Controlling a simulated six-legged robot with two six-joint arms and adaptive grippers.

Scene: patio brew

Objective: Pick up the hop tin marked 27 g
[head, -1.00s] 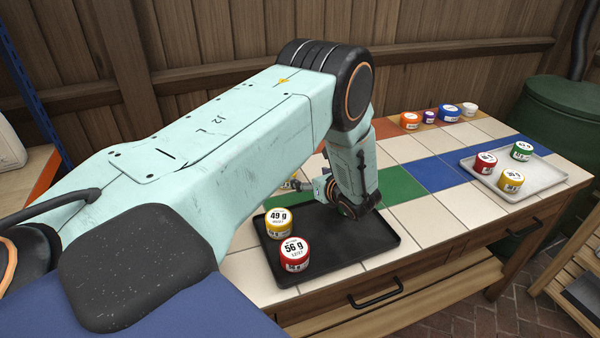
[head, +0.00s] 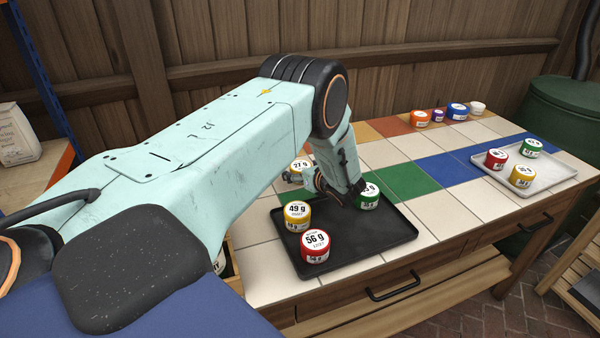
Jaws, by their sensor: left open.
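The hop tin marked 27 g (head: 301,164) stands on the tiled worktop behind the black tray, beyond my left wrist. Its white lid and label show; my arm hides its lower part. My left gripper (head: 294,178) is open, close in front of this tin and partly hidden by my own arm. I cannot tell whether the fingers touch the tin. My right gripper is out of view.
The black tray (head: 385,245) holds a yellow 49 g tin (head: 297,215), a red 56 g tin (head: 315,246) and a green tin (head: 367,197). A pale tray (head: 550,178) with three tins stands at the right. Several tins line the back edge.

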